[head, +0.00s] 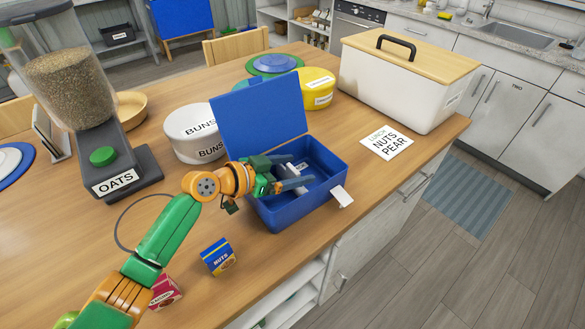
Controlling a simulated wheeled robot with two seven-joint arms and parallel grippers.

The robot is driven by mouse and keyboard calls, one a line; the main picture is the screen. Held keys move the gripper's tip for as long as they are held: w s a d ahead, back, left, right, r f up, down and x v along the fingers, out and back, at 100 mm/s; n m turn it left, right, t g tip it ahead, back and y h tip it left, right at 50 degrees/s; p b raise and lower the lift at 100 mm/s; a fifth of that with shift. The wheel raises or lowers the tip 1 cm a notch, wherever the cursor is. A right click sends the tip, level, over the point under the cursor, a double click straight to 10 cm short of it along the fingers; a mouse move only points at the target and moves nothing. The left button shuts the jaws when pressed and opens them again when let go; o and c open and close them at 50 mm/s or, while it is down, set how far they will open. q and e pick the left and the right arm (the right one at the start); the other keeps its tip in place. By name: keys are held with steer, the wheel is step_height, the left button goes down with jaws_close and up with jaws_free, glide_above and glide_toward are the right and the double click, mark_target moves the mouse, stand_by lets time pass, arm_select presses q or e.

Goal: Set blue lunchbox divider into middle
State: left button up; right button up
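The blue lunchbox (322,159) stands on the wooden table with its lid (259,118) raised at the back left. My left gripper (298,173) reaches over the box's left side into its opening. Its two grey fingers look spread apart. A small pale piece shows near the fingers inside the box, and I cannot tell whether it is the divider or what it touches. No divider can be clearly made out; the gripper covers the left part of the interior. A white tag (342,196) sticks out at the box's right front corner. My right gripper is out of view.
A card reading "LUNCH NUTS PEAR" (387,142) lies to the right, before a white bread bin (400,85). A buns tin (193,133), yellow tin (318,88) and oats dispenser (100,140) stand behind and left. A nuts box (218,257) and red carton (164,292) stand in front.

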arm_select(q)
steer(key=b+v, duration=0.1)
steer(key=v, duration=0.6)
